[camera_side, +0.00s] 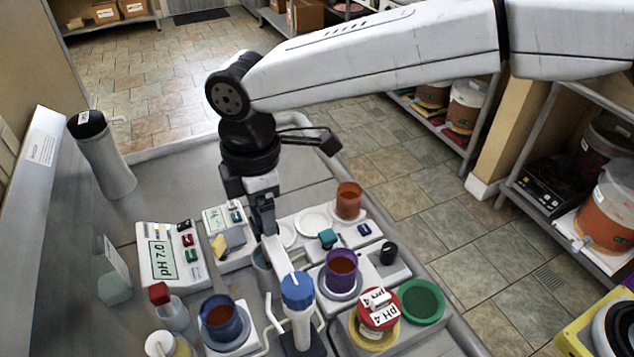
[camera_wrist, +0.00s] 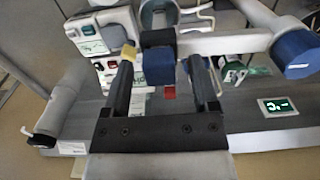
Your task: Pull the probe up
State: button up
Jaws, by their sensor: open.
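My gripper (camera_side: 265,226) points down over the bench beside the electrode stand. In the wrist view my open gripper (camera_wrist: 162,58) has one finger on each side of a dark blue block (camera_wrist: 158,63), which looks like the probe's head. A white stand arm (camera_wrist: 225,43) runs from that block to a blue knob (camera_wrist: 292,54). In the side view the stand arm (camera_side: 276,252) leads from the fingers to the blue knob (camera_side: 297,290). My fingers hide most of the probe there, and whether they touch it cannot be told. A grey cup (camera_side: 261,259) is partly visible below.
A pH 7.0 meter (camera_side: 163,256) stands to the left. A blue cup (camera_side: 221,319), a purple cup (camera_side: 341,268) and an orange cup (camera_side: 348,200) of dark liquid stand close by. A grey bottle (camera_side: 103,155) stands at back left.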

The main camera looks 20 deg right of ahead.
grip_shut()
jog(key=shift+r, duration=0.1)
dwell(1.2)
